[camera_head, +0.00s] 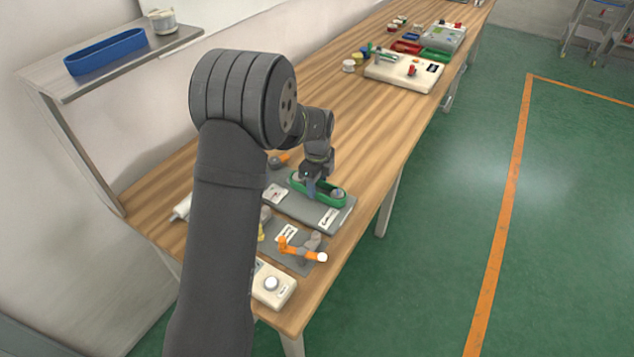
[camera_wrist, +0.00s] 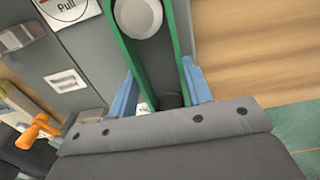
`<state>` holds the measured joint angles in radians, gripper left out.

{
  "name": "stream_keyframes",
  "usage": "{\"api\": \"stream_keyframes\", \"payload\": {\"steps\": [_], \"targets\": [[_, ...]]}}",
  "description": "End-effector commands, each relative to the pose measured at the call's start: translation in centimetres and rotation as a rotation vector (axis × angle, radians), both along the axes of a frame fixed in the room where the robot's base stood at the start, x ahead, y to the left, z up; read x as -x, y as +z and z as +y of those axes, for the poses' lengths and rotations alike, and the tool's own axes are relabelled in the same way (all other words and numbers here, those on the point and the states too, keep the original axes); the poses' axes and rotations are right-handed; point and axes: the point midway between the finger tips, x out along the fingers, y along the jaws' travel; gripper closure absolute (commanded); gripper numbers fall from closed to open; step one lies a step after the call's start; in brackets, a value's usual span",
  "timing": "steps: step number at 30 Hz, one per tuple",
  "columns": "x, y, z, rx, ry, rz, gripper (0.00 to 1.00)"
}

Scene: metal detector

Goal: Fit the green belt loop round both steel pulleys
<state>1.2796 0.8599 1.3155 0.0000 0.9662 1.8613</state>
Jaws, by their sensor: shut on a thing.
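The green belt loop (camera_head: 329,201) is over the dark grey board on the bench in the head view. In the wrist view the belt (camera_wrist: 122,45) runs as two long sides, with a pale round steel pulley (camera_wrist: 138,17) between them. In the head view a grey pulley (camera_head: 337,194) shows inside the loop's right end. My gripper (camera_head: 311,187) is shut on the belt, its blue fingers outside the two sides. I cannot tell whether the belt is seated or just above the pulleys.
Nearer on the bench are an orange-handled fixture (camera_head: 300,250) and a white box with a knob (camera_head: 272,284). Farther along stand a white device (camera_head: 404,72) and red and green trays. A blue oval ring (camera_head: 105,52) lies on the shelf. Bare wood lies beyond the board.

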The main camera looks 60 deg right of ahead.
Motion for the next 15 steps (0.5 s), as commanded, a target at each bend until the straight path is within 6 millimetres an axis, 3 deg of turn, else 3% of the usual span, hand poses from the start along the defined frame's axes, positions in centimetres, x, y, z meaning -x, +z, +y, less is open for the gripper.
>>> {"api": "stream_keyframes", "payload": {"steps": [9,10,13,15], "targets": [[0.0,-0.13,0.0,0.0,0.0,0.0,0.72],[0.0,-0.13,0.0,0.0,0.0,0.0,0.52],[0.0,-0.13,0.0,0.0,0.0,0.0,0.33],[0.0,-0.13,0.0,0.0,0.0,0.0,0.29]]}}
